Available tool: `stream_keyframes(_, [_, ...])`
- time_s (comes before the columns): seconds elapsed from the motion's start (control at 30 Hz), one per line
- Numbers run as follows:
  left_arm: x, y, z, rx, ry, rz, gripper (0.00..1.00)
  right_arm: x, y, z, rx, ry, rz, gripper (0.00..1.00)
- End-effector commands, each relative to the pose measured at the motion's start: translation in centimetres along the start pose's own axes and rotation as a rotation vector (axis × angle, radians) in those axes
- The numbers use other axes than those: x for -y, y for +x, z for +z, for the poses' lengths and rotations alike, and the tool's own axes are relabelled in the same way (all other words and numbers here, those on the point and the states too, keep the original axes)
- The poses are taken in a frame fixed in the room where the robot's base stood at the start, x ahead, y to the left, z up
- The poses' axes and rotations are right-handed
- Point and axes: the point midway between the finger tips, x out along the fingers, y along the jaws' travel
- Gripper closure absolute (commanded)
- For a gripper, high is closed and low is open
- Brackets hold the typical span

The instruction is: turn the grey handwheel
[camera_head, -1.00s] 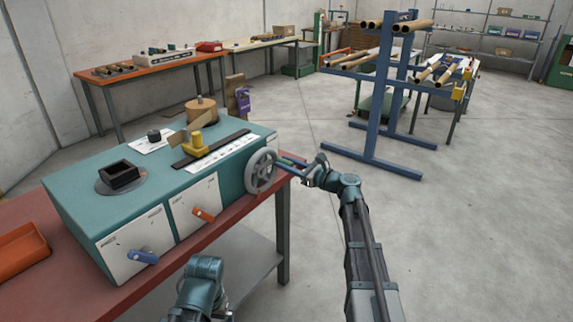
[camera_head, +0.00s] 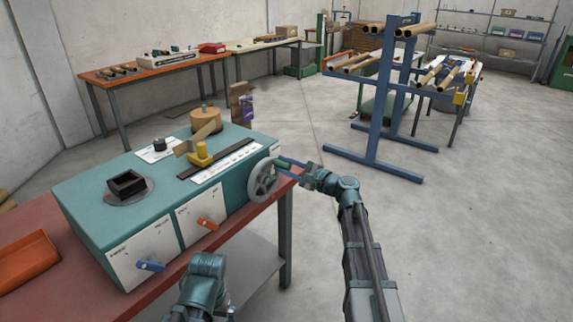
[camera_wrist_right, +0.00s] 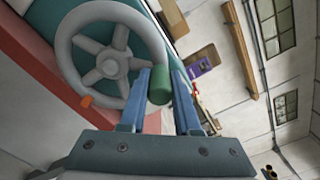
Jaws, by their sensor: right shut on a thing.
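The grey handwheel (camera_head: 263,181) is on the right end of the teal winder box (camera_head: 229,199). In the right wrist view the spoked wheel (camera_wrist_right: 72,45) fills the upper left, with a green handle (camera_wrist_right: 160,85) at its rim. My right gripper (camera_head: 282,163) is at the upper right of the wheel, shut on the green handle. In the wrist view its blue fingers (camera_wrist_right: 160,92) stand on both sides of the handle. Part of my left arm shows at the bottom of the head view, but its gripper is not seen.
The winder stands on a red bench (camera_head: 75,228) with an orange tray (camera_head: 24,260) at left. Its front has blue (camera_head: 150,265) and orange (camera_head: 208,224) levers. A blue rack (camera_head: 383,110) with cardboard tubes stands behind my right arm. Open floor lies at right.

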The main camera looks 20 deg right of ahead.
Motion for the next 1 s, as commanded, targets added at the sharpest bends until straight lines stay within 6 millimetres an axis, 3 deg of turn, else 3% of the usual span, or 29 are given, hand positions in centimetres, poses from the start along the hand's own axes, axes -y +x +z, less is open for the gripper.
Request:
stream_keyframes(0.5, [0.1, -1.2, 0.1, 0.0, 0.0, 0.0, 0.0, -0.9, -0.1, 3.0, 0.001, -0.436, 0.003, 1.0])
stream_keyframes(1.0, [0.1, -1.4, 0.1, 0.0, 0.0, 0.0, 0.0, -1.6, -0.1, 4.0, 0.001, -0.613, 0.006, 1.0])
